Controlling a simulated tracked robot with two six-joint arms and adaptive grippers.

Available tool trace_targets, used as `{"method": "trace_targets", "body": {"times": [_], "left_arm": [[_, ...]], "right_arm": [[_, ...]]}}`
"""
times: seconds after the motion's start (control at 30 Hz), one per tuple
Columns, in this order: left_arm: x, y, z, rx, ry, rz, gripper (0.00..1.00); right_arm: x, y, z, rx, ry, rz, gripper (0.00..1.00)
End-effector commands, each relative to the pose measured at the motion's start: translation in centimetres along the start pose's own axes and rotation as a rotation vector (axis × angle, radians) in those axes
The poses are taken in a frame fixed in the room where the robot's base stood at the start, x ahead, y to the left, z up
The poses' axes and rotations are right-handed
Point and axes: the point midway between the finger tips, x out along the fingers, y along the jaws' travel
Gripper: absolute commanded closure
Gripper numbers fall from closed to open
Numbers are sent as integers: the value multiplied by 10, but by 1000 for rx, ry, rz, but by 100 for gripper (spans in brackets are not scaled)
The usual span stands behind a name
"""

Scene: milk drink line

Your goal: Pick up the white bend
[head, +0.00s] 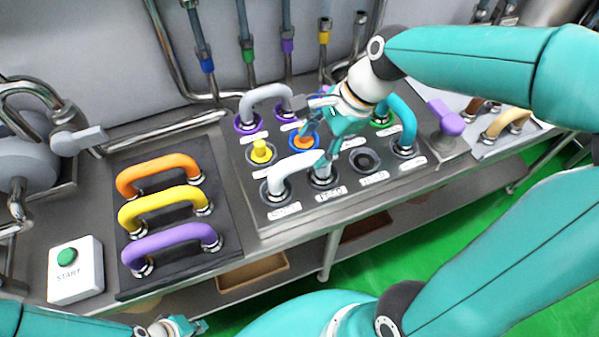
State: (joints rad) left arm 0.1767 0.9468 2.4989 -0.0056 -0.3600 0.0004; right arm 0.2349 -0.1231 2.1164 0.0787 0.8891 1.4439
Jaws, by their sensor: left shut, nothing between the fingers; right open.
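The white bend (287,167) is a short curved pipe seated on the front row of the port panel (247,215). One end stands in the front-left port, the other in the port to its right. My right gripper (317,147) is open, pointing down just above and behind the white bend's right end. Its fingers partly overlap that end in the picture, and I cannot tell whether they touch it. My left gripper (188,325) is shut and empty, low at the bottom edge, in front of the bench and away from the panel.
A black rack (180,220) holds orange (158,168), yellow (160,202) and purple (172,235) bends. A grey bend (266,91) and a teal bend (403,115) stand on the panel near my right gripper. A START button box (75,280) is at left.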

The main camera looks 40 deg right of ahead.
Motion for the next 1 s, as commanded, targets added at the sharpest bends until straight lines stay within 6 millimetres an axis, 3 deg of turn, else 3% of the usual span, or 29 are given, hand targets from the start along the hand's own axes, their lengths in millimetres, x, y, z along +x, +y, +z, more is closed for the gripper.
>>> {"method": "trace_targets", "body": {"times": [0.23,0.5,0.8,0.87,1.0], "left_arm": [[-2,1,0,0,0,0,100],[-4,2,0,0,0,0,100],[-4,2,0,0,0,0,100],[-4,2,0,0,0,0,100],[-4,2,0,0,0,0,100]], "right_arm": [[16,1,2,-1,0,3,38],[53,3,5,-2,0,4,38],[59,2,5,-3,0,0,38],[59,2,4,-3,0,0,45],[59,2,4,-3,0,0,68]]}}
